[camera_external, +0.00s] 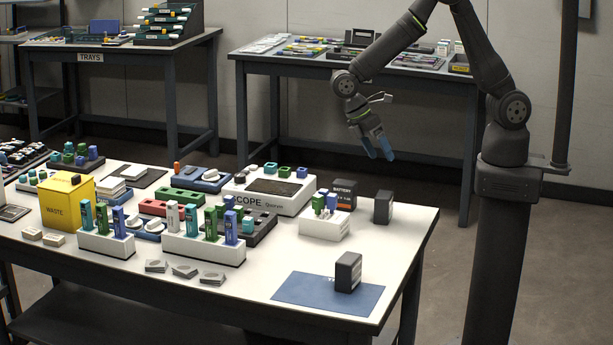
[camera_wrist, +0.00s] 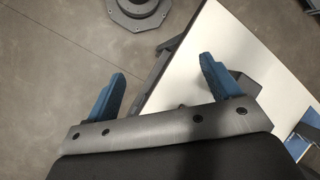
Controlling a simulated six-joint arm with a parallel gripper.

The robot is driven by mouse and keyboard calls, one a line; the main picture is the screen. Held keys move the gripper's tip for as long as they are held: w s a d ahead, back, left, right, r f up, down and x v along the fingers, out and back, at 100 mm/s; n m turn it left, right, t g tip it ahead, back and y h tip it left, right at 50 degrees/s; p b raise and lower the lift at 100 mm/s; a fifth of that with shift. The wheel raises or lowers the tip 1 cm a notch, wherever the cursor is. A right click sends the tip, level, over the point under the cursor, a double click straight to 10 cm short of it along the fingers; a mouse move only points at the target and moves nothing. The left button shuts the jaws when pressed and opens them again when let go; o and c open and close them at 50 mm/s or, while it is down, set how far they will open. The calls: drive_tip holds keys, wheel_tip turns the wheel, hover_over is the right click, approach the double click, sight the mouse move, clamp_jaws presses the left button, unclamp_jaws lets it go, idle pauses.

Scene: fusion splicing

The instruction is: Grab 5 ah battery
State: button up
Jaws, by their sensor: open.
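Three dark battery-like blocks stand on the white table in the external view. One block (camera_external: 344,190) has an orange band and the word BATTERY, one plain dark block (camera_external: 383,207) stands to its right, and one dark block (camera_external: 348,272) stands upright on the blue mat (camera_external: 312,291). I cannot read which is the 5 Ah battery. My gripper (camera_external: 379,147) is open and empty, above and behind the right part of the table, apart from all blocks. In the wrist view my gripper (camera_wrist: 162,67) shows two blue fingers spread apart; a dark block (camera_wrist: 240,82) is partly hidden beside the right finger.
A white device marked SCOPE (camera_external: 270,190), a small white holder (camera_external: 324,224) and white racks (camera_external: 203,247) of coloured tubes crowd the table's middle. A yellow waste bin (camera_external: 67,203) stands at left. The table's right side has bare room around the blocks.

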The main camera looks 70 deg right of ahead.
sight(344, 182)
drive_tip(key=w+a+r+n+t+y, duration=0.1)
drive_tip(key=w+a+r+n+t, duration=0.45)
drive_tip(key=a+r+n, duration=0.45)
drive_tip(key=shift+m, duration=0.8)
drive_tip(key=f, duration=0.4)
drive_tip(key=a+f, duration=0.1)
drive_tip(key=f, duration=0.7)
drive_tip(key=shift+w+a+f, duration=0.15)
drive_tip(key=shift+w+f, duration=0.15)
drive_tip(key=shift+f, duration=0.05)
drive_tip(key=shift+s+a+f, duration=0.15)
drive_tip(key=shift+f, duration=2.6)
drive_tip(key=c, duration=1.2)
drive_tip(key=shift+r, duration=0.1)
drive_tip(key=shift+c, duration=0.2)
